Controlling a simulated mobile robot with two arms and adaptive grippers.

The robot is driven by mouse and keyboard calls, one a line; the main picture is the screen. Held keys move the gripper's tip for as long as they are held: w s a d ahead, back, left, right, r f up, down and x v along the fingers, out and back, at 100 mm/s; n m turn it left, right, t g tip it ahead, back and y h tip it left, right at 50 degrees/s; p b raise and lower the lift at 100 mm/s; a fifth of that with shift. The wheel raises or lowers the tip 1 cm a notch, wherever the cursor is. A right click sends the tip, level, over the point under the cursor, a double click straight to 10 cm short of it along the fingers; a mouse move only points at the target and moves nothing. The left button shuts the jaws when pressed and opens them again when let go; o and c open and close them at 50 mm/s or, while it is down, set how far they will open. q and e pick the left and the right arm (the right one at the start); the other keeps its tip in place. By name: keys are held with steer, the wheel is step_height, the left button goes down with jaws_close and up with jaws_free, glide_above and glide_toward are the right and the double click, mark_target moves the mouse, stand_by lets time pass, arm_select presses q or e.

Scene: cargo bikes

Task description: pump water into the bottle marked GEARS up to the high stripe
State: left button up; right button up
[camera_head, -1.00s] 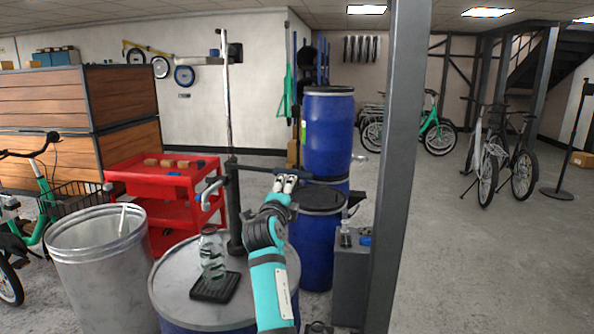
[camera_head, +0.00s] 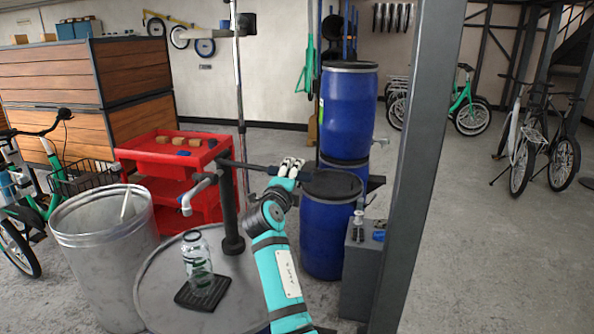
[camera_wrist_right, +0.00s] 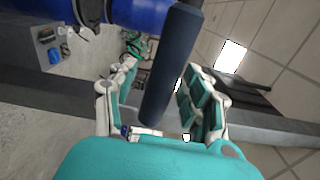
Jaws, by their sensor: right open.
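The clear bottle (camera_head: 197,264) with green markings stands upright on a black drip tray (camera_head: 209,292) on the grey drum top (camera_head: 160,258). I cannot read its label or make out a water level. The pump has a black post (camera_head: 231,215), a grey spout (camera_head: 196,192) beside and above the bottle, and a dark lever (camera_head: 250,167) reaching right, roughly level. My right gripper (camera_head: 291,170) is at the lever's outer end. In the right wrist view the lever's thick grip (camera_wrist_right: 172,65) lies between the open fingers (camera_wrist_right: 160,100). My left gripper is not in view.
A metal bin (camera_head: 100,245) stands left of the drum, a red cart (camera_head: 165,165) behind it. Blue barrels (camera_head: 348,105) stand behind my right gripper. A grey post (camera_head: 425,150) and a grey cabinet (camera_head: 357,280) with a small bottle (camera_head: 357,225) are to the right.

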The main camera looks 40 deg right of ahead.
steer(key=shift+a, duration=0.15)
steer(key=shift+c, duration=0.6)
jaws_close()
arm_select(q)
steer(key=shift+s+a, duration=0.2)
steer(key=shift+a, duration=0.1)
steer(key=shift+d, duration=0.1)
